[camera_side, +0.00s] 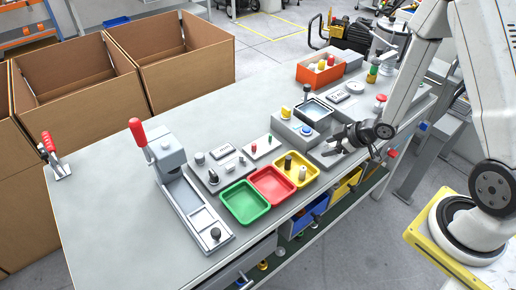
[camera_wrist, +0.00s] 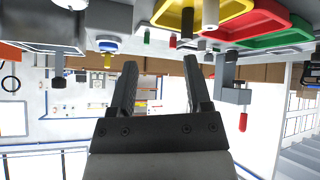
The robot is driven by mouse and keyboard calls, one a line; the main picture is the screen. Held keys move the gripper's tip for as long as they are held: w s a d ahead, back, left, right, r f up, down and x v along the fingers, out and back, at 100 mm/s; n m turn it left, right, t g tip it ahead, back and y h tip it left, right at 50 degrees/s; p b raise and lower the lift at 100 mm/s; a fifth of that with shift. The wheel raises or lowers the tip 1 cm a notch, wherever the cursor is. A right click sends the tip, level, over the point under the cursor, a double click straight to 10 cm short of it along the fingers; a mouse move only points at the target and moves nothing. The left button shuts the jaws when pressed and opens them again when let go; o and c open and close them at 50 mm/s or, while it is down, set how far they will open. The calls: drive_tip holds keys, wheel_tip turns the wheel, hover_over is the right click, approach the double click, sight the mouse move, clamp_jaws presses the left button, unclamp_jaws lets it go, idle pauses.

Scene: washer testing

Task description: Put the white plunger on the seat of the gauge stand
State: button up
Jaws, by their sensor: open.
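A pale cylinder that looks like the white plunger (camera_side: 302,173) stands in the yellow tray (camera_side: 313,166), beside a dark cylinder (camera_side: 288,162). In the wrist view, which is upside down, the pale cylinder (camera_wrist: 210,13) shows at the top edge next to the dark one. I cannot tell for sure which fixture is the gauge stand; a grey plate with several small posts (camera_side: 222,170) lies left of the trays. My gripper (camera_side: 332,146) is open and empty, right of and above the yellow tray. In the wrist view my gripper (camera_wrist: 160,62) has its fingers apart with nothing between them.
Red (camera_side: 271,185) and green (camera_side: 244,203) trays sit beside the yellow one. A red-handled press (camera_side: 170,155) stands at left. A grey box with buttons (camera_side: 296,128) is behind my gripper. An orange bin (camera_side: 318,80) stands farther back.

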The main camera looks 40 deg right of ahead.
drive_tip(key=s+a+r+m+g+h, duration=0.1)
drive_tip(key=s+a+r+m+g, duration=0.1)
drive_tip(key=r, duration=0.4)
drive_tip(key=s+a+r+m+g+h, duration=0.1)
drive_tip(key=s+a+r+m+g, duration=0.2)
drive_tip(key=s+a+r+m, duration=0.1)
wheel_tip(320, 180, up, 2)
drive_tip(key=shift+s+a+r+h, duration=0.1)
drive_tip(key=shift+s+a+h, duration=0.3)
drive_tip(key=shift+s+a, duration=0.65)
drive_tip(key=shift+o, duration=0.4)
drive_tip(key=shift+s+d, duration=0.2)
drive_tip(key=shift+s, duration=0.05)
drive_tip(key=shift+w+d, duration=0.1)
